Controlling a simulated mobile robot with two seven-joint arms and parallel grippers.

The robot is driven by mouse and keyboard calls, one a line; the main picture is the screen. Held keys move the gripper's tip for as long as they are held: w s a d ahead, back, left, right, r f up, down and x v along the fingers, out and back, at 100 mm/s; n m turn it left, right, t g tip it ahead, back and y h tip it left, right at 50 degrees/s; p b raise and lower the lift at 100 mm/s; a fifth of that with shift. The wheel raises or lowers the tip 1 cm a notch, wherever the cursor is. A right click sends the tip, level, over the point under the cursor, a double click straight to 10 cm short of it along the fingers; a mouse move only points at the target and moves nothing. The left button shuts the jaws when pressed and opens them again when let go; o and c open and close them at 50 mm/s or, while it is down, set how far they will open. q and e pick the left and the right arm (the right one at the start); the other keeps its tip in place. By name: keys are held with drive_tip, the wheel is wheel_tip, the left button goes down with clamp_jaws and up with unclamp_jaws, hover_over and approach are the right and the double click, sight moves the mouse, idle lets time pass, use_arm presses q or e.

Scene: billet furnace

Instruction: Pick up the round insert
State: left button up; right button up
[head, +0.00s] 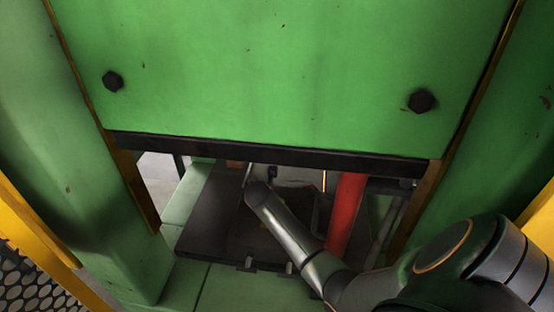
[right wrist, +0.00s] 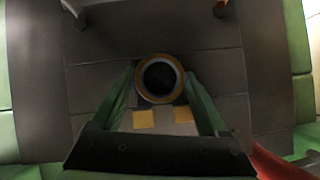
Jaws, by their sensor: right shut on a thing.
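The round insert (right wrist: 158,96) is a ring with a tan-orange rim and a dark hollow middle, seen end-on in the right wrist view. My right gripper (right wrist: 159,82) has its two green fingers on either side of the ring and is shut on it. In the head view my right arm reaches in from the lower right, under the green machine plate. The gripper and the insert cannot be made out clearly there. My left gripper is in neither view.
A large green plate (head: 270,70) with a dark lower edge hangs over the opening. Green side columns flank it. A red post (head: 345,215) stands close to my right arm. A dark plate (head: 205,225) lies below.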

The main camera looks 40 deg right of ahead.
clamp_jaws()
